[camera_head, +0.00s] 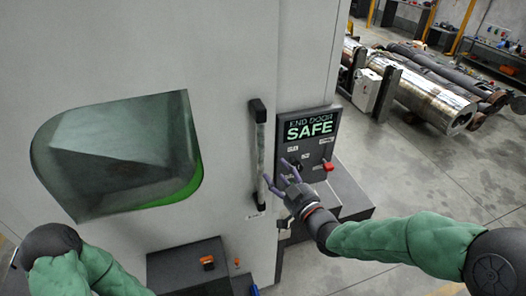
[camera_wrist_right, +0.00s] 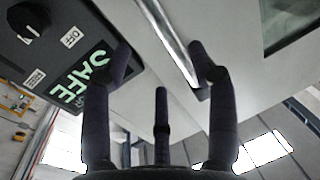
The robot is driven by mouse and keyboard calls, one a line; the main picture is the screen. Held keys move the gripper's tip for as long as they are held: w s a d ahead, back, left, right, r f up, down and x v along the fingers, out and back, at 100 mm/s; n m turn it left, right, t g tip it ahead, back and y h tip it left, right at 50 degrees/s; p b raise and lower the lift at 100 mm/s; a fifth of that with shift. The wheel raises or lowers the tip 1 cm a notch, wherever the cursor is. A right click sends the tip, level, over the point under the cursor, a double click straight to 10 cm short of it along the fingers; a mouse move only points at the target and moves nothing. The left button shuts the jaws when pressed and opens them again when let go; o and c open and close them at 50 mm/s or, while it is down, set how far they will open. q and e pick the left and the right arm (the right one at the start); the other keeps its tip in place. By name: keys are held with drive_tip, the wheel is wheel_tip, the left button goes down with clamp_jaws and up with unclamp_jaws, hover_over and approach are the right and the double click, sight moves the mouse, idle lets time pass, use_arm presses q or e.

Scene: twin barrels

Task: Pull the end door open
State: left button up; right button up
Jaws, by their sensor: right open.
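The end door (camera_head: 225,60) is a large pale grey panel with a dark, green-tinged window (camera_head: 120,155), and it looks closed. Its upright metal handle (camera_head: 260,155) has dark end mounts. My right gripper (camera_head: 278,174) is open beside the handle's lower right. In the right wrist view the handle (camera_wrist_right: 172,42) runs slantwise between the spread fingers (camera_wrist_right: 160,55), closer to the right-hand finger; I cannot tell whether they touch. My left arm shows at the lower left, but its gripper is not visible.
A dark control panel (camera_head: 322,160) lit "END DOOR SAFE" stands right of the handle, with a black knob and a red control (camera_head: 328,166). A dark box (camera_head: 190,268) with an orange control sits below the door. Metal barrels (camera_head: 430,97) lie at the back right; open floor is nearer.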

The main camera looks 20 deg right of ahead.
sight(262, 155)
drive_tip(key=p+x, duration=0.2)
drive_tip(key=x, duration=0.8)
drive_tip(key=shift+c, duration=0.3)
drive_tip(key=shift+a, duration=0.1)
clamp_jaws()
